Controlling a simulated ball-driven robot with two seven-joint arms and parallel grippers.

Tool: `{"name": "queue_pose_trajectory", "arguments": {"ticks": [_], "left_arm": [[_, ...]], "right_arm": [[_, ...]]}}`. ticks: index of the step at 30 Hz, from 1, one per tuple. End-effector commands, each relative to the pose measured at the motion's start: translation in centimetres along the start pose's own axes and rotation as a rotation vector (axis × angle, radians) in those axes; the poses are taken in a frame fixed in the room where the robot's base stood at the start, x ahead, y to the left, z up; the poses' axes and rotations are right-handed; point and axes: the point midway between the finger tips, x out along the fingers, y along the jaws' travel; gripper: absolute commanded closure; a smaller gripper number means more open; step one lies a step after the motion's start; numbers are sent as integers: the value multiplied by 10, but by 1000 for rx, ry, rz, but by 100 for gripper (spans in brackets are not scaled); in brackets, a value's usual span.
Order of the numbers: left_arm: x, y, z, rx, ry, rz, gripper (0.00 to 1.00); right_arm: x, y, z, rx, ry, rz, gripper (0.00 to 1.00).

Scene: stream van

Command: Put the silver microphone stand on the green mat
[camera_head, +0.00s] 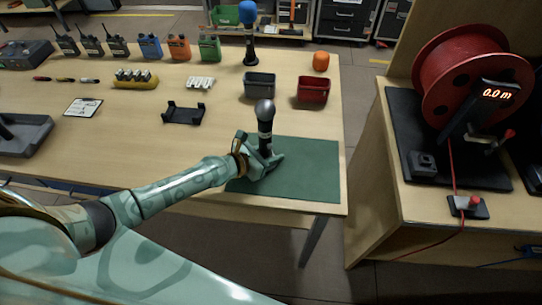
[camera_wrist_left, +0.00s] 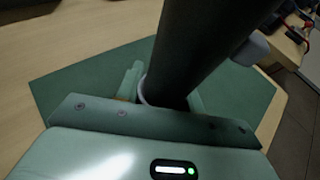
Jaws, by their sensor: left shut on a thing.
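The microphone stand with a silver-grey head (camera_head: 264,110) and dark shaft stands about upright over the left part of the green mat (camera_head: 312,170). My left gripper (camera_head: 262,158) is shut around its lower shaft. In the left wrist view the dark shaft (camera_wrist_left: 205,45) rises between the fingers (camera_wrist_left: 165,90), with the green mat (camera_wrist_left: 75,80) behind. The stand's foot is hidden by the gripper, so I cannot tell whether it touches the mat. My right gripper is not in view.
A grey bin (camera_head: 259,86) and a red bin (camera_head: 313,91) stand behind the mat. A blue-headed microphone (camera_head: 249,30) and an orange foam cover (camera_head: 321,61) are farther back. A black bracket (camera_head: 183,113) lies left. The mat's right part is bare.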

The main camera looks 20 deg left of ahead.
Motion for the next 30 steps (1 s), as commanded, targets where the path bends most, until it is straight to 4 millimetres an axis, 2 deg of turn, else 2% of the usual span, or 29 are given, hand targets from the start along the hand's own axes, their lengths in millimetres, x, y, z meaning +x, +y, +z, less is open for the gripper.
{"name": "queue_pose_trajectory", "arguments": {"ticks": [9,10,12,20,23,26,30], "left_arm": [[0,1,-2,0,0,1,88],[0,0,-3,0,2,1,60],[0,0,-2,1,1,1,41],[0,0,-1,1,1,1,41],[-3,1,5,2,0,1,41],[-18,0,3,2,3,1,41],[-52,1,3,3,2,1,41]], "right_arm": [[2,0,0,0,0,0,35],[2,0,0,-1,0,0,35],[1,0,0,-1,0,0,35],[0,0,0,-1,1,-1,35],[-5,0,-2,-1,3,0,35],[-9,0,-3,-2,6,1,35],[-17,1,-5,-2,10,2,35]]}}
